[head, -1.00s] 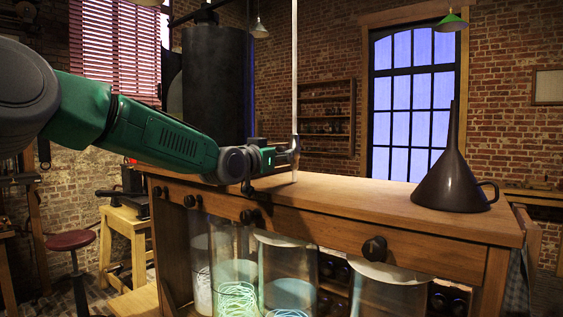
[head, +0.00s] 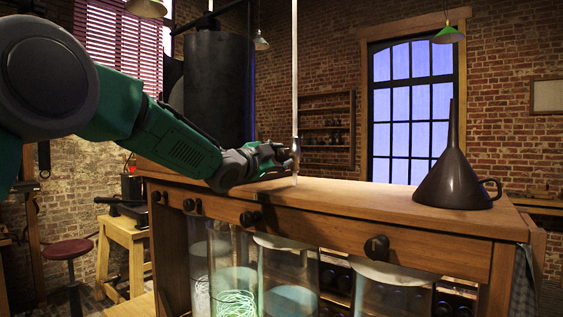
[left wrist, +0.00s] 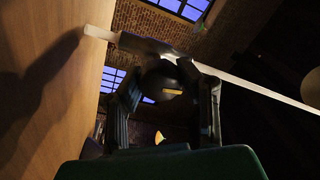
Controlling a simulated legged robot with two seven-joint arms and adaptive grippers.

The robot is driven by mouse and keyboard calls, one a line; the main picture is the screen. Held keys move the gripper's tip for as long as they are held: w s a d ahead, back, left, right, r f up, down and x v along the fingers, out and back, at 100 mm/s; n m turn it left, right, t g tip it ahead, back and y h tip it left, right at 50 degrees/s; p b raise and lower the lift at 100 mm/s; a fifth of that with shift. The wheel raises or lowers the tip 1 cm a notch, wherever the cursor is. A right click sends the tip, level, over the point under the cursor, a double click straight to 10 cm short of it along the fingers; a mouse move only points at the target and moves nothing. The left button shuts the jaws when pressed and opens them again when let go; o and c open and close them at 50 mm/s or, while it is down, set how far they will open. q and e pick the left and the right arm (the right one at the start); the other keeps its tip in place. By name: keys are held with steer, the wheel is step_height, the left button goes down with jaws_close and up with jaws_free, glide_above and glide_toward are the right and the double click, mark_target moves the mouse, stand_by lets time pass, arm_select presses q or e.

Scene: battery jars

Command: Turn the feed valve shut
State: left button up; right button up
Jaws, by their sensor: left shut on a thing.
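The feed valve (head: 295,148) is a small dark fitting low on a thin pale upright pipe (head: 294,85) above the wooden bench top. My left gripper (head: 283,153) is at the valve, just left of the pipe. In the left wrist view, the valve's dark round knob (left wrist: 165,84) sits between the two fingers of my left gripper (left wrist: 163,76), which is shut on it. The pale pipe (left wrist: 245,85) runs slantwise behind the knob. The fingers partly hide the valve, and its setting cannot be told. My right gripper is not in view.
A dark funnel (head: 453,180) stands on the right of the bench top (head: 350,196). A large black cylinder (head: 217,90) is behind my left arm. Glass jars (head: 290,275) stand beneath the bench, below several dark knobs on its front. The bench top between pipe and funnel is clear.

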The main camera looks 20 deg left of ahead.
arm_select(q)
steer(key=shift+f+m, duration=0.2)
steer(key=shift+m, duration=0.5)
steer(key=shift+f, duration=0.1)
steer(key=o, duration=1.2)
steer(key=shift+s+r, duration=0.1)
steer(key=shift+r, duration=0.1)
steer(key=shift+s, duration=0.15)
steer(key=v, duration=1.1)
steer(key=shift+s+a, duration=0.25)
